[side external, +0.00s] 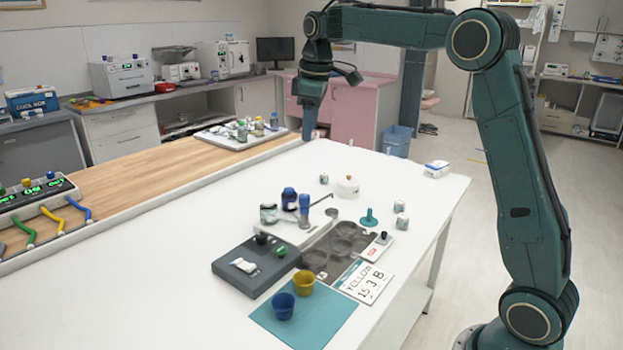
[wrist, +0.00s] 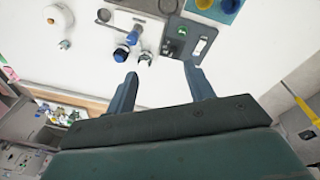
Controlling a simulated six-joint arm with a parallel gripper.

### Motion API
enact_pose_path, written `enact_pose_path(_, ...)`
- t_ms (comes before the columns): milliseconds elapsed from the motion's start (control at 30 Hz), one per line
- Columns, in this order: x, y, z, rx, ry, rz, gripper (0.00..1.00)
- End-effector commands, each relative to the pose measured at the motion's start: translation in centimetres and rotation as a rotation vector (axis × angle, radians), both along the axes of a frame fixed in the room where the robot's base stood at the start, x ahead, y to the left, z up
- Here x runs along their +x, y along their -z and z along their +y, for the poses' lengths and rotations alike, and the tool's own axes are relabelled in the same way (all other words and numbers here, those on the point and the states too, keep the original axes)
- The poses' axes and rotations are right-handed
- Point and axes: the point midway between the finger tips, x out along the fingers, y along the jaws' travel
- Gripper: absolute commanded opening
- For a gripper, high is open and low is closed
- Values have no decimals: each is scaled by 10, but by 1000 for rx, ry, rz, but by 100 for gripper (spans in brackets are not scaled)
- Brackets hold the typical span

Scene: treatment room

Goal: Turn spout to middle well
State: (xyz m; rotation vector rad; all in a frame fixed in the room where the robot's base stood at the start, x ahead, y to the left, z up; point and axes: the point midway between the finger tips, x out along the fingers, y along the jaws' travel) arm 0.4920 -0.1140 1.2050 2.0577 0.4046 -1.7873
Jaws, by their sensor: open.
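My gripper (side external: 309,137) hangs high above the table's far edge, well behind the post. In the wrist view its fingers (wrist: 160,71) are apart with nothing between them.
A dark control box (side external: 228,267) stands left of the tray. Blue and yellow cups (side external: 283,306) stand on a teal mat (side external: 335,312) in front. Dark-lidded jars (side external: 269,213) are close beside the post. A white lidded pot (side external: 347,187) is behind.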

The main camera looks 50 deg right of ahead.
Motion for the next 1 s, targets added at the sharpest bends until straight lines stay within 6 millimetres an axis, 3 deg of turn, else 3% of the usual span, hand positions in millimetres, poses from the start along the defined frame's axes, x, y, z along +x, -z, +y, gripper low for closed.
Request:
enact_pose_path(200,38,29,-29,0,-68,54,53)
enact_pose_path(500,75,75,-66,9,-161,120,53)
enact_pose_path(733,87,99,-83,16,-208,146,53)
enact_pose_path(1000,88,104,-86,17,-218,153,53)
